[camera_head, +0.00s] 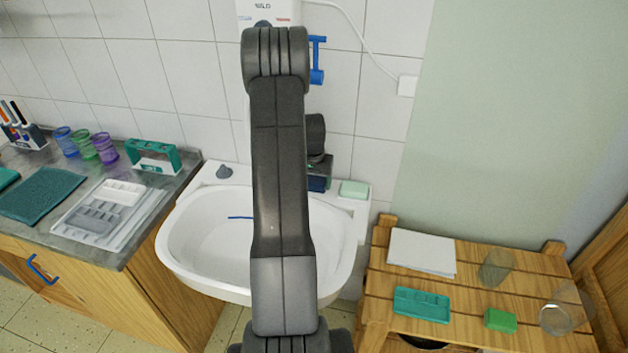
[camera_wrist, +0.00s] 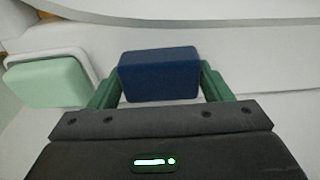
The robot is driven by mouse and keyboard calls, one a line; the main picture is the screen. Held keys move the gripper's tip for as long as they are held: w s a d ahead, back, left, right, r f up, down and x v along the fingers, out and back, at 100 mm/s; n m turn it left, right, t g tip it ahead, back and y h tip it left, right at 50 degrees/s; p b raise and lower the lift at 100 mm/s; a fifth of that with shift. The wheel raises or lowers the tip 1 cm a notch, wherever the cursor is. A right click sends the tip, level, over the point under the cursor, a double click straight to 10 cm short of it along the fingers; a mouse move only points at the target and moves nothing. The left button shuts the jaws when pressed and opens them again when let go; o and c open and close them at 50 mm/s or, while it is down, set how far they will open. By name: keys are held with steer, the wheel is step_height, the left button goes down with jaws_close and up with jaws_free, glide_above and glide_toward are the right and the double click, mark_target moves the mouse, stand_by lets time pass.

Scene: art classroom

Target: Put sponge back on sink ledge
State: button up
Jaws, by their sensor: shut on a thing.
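The dark blue sponge (camera_wrist: 158,74) is a rounded block between the green fingers of my gripper (camera_wrist: 160,84) in the wrist view. My gripper is shut on it. In the head view the sponge (camera_head: 318,184) shows partly below my gripper (camera_head: 320,170), at the back of the white sink (camera_head: 205,235). The sink ledge (camera_head: 345,203) runs along the wall there. I cannot tell whether the sponge touches the ledge. A pale green soap bar (camera_head: 354,189) lies on the ledge to the right; it is at the left in the wrist view (camera_wrist: 47,82).
My arm hides the middle of the sink. On the left, a counter (camera_head: 130,240) holds cups, a green rack and trays. On the right, a slatted wooden table (camera_head: 460,264) holds paper, a teal tray, a green block and glasses.

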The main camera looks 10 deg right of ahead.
steer(key=o, duration=1.1)
steer(key=shift+r+p, duration=0.3)
steer(key=shift+p, duration=0.1)
steer(key=r, duration=0.2)
steer(key=r+b, duration=0.1)
steer(key=r, duration=0.1)
steer(key=s+r, duration=0.1)
steer(key=r, duration=0.2)
steer(key=shift+a+r, duration=0.1)
steer(key=shift+a, duration=0.1)
